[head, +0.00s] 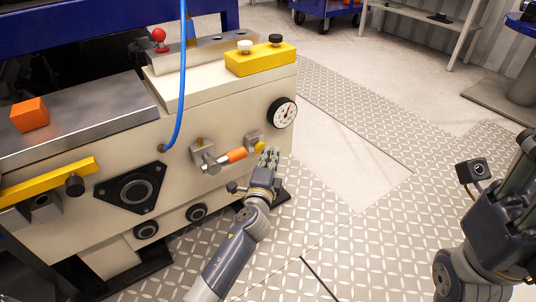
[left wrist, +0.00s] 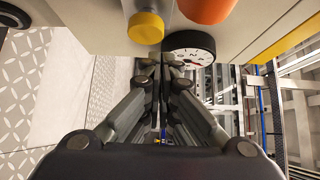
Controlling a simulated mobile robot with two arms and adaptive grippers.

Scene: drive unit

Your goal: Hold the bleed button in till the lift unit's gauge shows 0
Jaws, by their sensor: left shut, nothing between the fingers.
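The drive unit is a cream housing (head: 110,215). On its front a yellow button (head: 260,147) sits on a small grey block, and it also shows in the left wrist view (left wrist: 146,28). The white gauge (head: 284,113) with a black rim is above and right of it; it also shows in the left wrist view (left wrist: 190,47), its reading too small to tell. My left gripper (head: 270,156) is shut and empty, its tips close beside the button. In the left wrist view a gap shows between tips and button. My right gripper (head: 526,150) is at the right edge, its finger state unclear.
An orange handle (head: 237,155) projects left of the button. A blue hose (head: 181,80) hangs in front of the housing. A yellow block (head: 260,59) with knobs and an orange block (head: 29,114) are on top. Floor plates to the right are clear.

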